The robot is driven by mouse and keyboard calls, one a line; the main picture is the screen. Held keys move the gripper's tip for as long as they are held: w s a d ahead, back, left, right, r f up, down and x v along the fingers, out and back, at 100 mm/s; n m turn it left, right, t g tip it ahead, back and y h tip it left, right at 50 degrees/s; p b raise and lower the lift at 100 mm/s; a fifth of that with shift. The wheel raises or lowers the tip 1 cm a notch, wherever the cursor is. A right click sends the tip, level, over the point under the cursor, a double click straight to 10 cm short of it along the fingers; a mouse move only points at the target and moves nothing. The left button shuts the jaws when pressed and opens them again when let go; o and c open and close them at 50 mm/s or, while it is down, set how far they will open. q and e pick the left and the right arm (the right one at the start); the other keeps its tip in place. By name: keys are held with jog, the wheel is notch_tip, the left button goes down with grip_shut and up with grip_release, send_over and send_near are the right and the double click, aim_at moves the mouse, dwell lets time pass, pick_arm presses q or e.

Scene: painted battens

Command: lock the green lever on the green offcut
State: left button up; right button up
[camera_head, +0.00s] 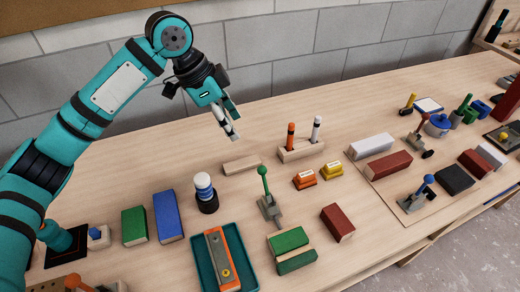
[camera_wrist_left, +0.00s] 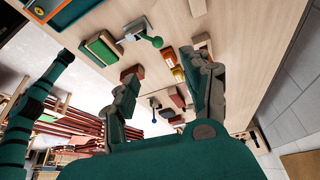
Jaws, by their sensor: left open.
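The green lever (camera_head: 263,171) has a green ball on top and stands upright from a grey clamp (camera_head: 270,208) on a wooden base. In the left wrist view the lever's ball (camera_wrist_left: 157,42) sticks out from its clamp. The green offcut (camera_head: 288,240) lies just in front of the clamp, with a pale wooden edge and a second green strip beside it. The offcut also shows in the left wrist view (camera_wrist_left: 101,47). My left gripper (camera_head: 232,128) is open and empty, above the back of the bench, behind and left of the lever. My right gripper is not seen.
An orange-edged piece lies in a teal tray (camera_head: 196,262) left of the offcut. A dark red block (camera_head: 337,222) lies to the right. A wooden holder (camera_head: 302,151) with two upright markers stands behind. A blue-levered clamp (camera_head: 415,197) is farther right. Bench space behind the lever is partly clear.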

pick_arm(q)
jog(key=p, duration=0.3)
send_near(260, 168)
jog(key=x, duration=0.8)
jog(key=shift+d+f, duration=0.1)
jog(key=shift+f, duration=0.15)
jog(key=shift+w+d+f, duration=0.1)
jog(key=shift+d+f, duration=0.1)
jog(key=shift+f, duration=0.4)
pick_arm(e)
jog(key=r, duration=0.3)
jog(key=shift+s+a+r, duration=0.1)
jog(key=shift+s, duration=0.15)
pick_arm(q)
grip_shut()
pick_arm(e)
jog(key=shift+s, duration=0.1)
